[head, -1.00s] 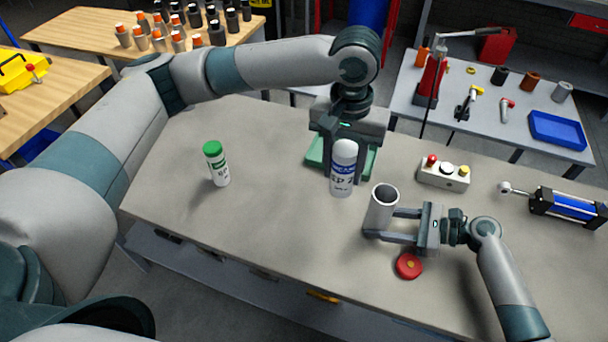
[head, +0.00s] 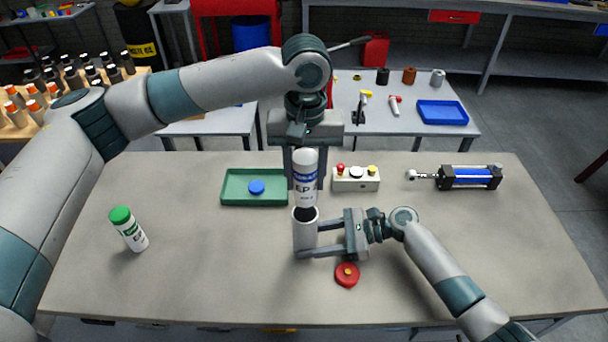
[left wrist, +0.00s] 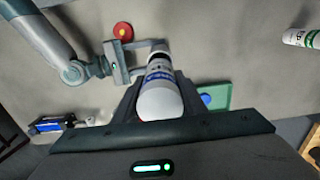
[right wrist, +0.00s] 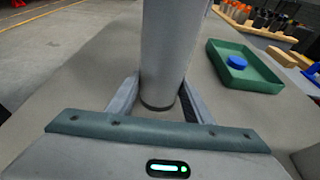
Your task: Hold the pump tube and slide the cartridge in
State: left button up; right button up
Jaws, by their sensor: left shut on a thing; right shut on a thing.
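The white cartridge (head: 305,170) has a blue band and EP lettering. My left gripper (head: 305,186) is shut on it from above and holds it upright over the pump tube. The grey pump tube (head: 305,238) stands upright with its dark mouth up. The cartridge's lower end is at that mouth; I cannot tell whether it is inside the rim. My right gripper (head: 307,240) is shut on the tube from the right. In the left wrist view the cartridge (left wrist: 158,98) lines up roughly with the tube. The right wrist view shows the tube (right wrist: 168,50) between the fingers.
A green-capped cartridge (head: 129,230) stands at the left. A green tray (head: 234,199) holds a blue cap (head: 257,187). A button box (head: 356,180) is behind the tube, a red cap (head: 347,275) in front. A blue cylinder (head: 470,177) lies at the right.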

aim_at(305, 203)
pick_arm(q)
jog(key=shift+f, duration=0.2)
jog(key=shift+f, duration=1.8)
jog(key=shift+f, duration=2.1)
dwell(3.9)
